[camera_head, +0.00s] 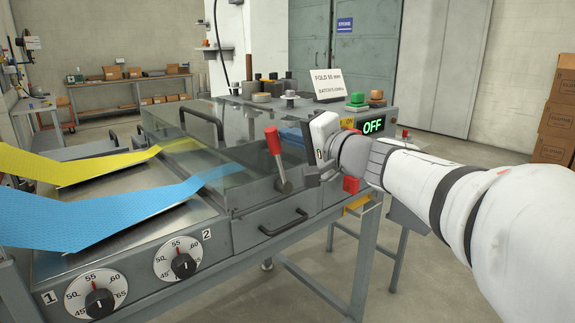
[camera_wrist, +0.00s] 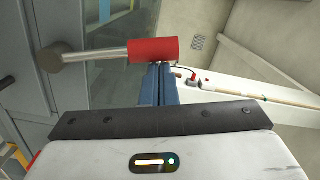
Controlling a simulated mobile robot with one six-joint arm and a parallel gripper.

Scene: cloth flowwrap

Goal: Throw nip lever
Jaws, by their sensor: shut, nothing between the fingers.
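The nip lever has a red grip (camera_head: 273,140) on a metal rod and a round pivot (camera_head: 285,186) on the machine's side. In the head view it stands nearly upright, leaning slightly left. In the wrist view its red grip (camera_wrist: 153,50) lies across, with the rod running left to the dark pivot (camera_wrist: 48,57). My gripper (camera_wrist: 160,68) is shut and empty, its blue fingertips right at the edge of the red grip. I cannot tell whether they touch. In the head view my gripper is right of the lever, its fingertips not clear.
Blue cloth (camera_head: 110,208) and yellow cloth (camera_head: 75,165) feed into the machine. A drawer handle (camera_head: 283,223) juts out below the lever. Two dials (camera_head: 183,265) are at the front. A display (camera_head: 373,125) reads OFF.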

